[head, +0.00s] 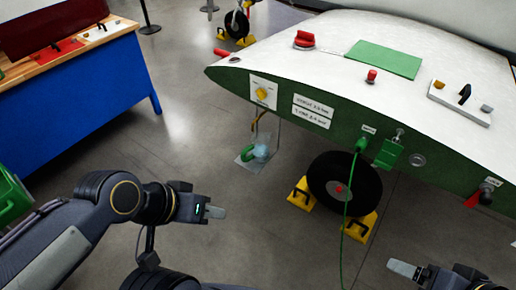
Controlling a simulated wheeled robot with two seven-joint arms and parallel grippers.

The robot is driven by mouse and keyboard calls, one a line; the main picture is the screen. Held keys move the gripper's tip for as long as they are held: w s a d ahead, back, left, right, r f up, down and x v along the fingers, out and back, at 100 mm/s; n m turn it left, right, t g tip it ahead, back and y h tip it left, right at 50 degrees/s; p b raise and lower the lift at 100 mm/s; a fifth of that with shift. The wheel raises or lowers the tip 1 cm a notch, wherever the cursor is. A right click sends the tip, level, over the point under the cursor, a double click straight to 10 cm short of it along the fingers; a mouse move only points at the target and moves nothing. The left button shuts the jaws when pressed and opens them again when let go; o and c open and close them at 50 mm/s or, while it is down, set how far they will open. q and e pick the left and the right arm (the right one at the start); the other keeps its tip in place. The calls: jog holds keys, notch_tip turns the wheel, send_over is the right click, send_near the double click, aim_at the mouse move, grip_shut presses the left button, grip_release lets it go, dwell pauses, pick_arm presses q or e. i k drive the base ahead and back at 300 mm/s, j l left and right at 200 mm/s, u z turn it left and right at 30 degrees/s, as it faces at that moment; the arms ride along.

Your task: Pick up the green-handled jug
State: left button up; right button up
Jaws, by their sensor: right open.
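The green-handled jug (262,151) is small and translucent. My right gripper (402,269) is at the lower right, open and far from the jug.
The wing (330,70) overhangs the platform. A black wheel (345,183) with yellow chocks (300,194) stands right of the jug. A green hose (348,205) hangs to the floor. A blue workbench (85,90) is at upper left. Floor between bench and jug is clear.

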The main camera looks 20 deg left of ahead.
aim_at(260, 147)
jog(key=i+j+u, duration=0.15)
jog(key=i+j, duration=0.6)
jog(key=i+l, duration=0.05)
jog(key=i, duration=0.05)
